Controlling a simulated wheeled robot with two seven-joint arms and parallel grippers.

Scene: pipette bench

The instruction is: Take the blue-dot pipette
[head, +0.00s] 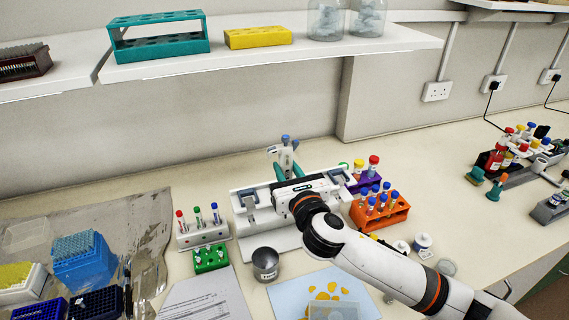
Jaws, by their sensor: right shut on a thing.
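A white and grey pipette with a blue top (285,153) stands about upright at the back of the white rack (243,226) in the middle of the bench. My right gripper (287,170) reaches over the rack from the front right. Its teal fingers are on either side of the pipette and are shut on it. The gripper body hides the lower part of the pipette, so I cannot tell whether it still touches the rack. A blue dot is too small to make out apart from the blue top. My left gripper is not in view.
An orange tube rack (380,218) and a purple one (368,180) stand close to the right. A white tube rack (203,236), a green rack (211,258) and a metal cup (265,262) stand at the front left. A shelf (270,58) overhangs the back.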

